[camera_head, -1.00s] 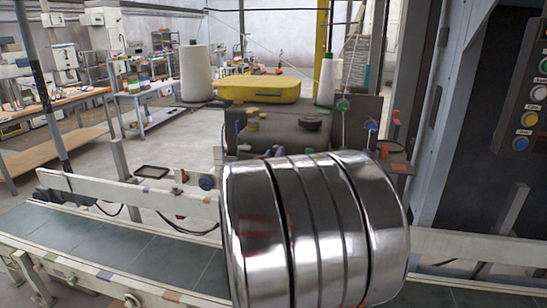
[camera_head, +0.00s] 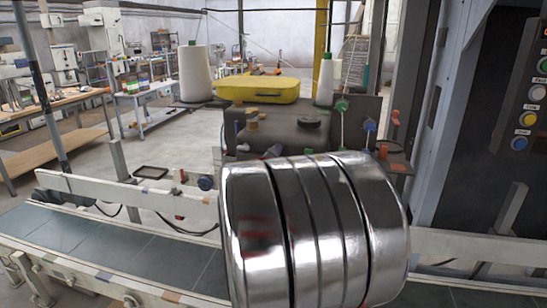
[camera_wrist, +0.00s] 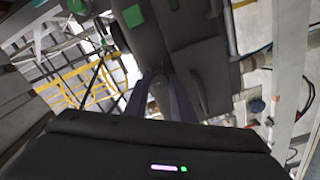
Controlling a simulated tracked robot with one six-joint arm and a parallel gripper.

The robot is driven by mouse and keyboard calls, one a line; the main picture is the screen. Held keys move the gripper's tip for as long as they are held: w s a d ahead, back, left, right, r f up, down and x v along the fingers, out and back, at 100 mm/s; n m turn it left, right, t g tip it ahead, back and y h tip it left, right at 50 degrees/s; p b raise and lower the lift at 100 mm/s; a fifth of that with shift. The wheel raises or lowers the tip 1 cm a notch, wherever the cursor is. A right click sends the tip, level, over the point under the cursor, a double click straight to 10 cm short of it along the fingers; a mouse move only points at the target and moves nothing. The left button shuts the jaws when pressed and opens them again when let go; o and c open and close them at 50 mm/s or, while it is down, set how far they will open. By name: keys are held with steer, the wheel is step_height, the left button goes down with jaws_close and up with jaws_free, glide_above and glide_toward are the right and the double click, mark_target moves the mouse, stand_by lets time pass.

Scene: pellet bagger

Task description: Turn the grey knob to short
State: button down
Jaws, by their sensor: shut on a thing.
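In the wrist view, my gripper (camera_wrist: 160,84) has its two fingers closed on a small dark grey knob (camera_wrist: 159,92) on the dark machine body (camera_wrist: 185,35). The knob stands between the fingers, against the body's face. Its pointer and any setting marks, including "short", cannot be made out. In the head view, the dark machine head (camera_head: 290,130) stands behind the shiny cylinders of my arm. The arm hides the machine's lower front, and I cannot clearly tell the knob or fingertips apart there.
A yellow cover (camera_head: 257,89) tops the machine, between two white thread cones (camera_head: 195,73) (camera_head: 325,82). A conveyor (camera_head: 110,245) with a pale side rail runs across the front. A button panel (camera_head: 530,100) stands at the right.

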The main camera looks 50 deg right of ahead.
stand_by(0.4)
steer(key=c, duration=1.5)
jaws_free()
steer(key=shift+a, duration=0.1)
steer(key=v, duration=1.3)
steer(key=shift+s+a+f, duration=0.1)
steer(key=shift+s+a, duration=0.05)
steer(key=shift+a, duration=0.15)
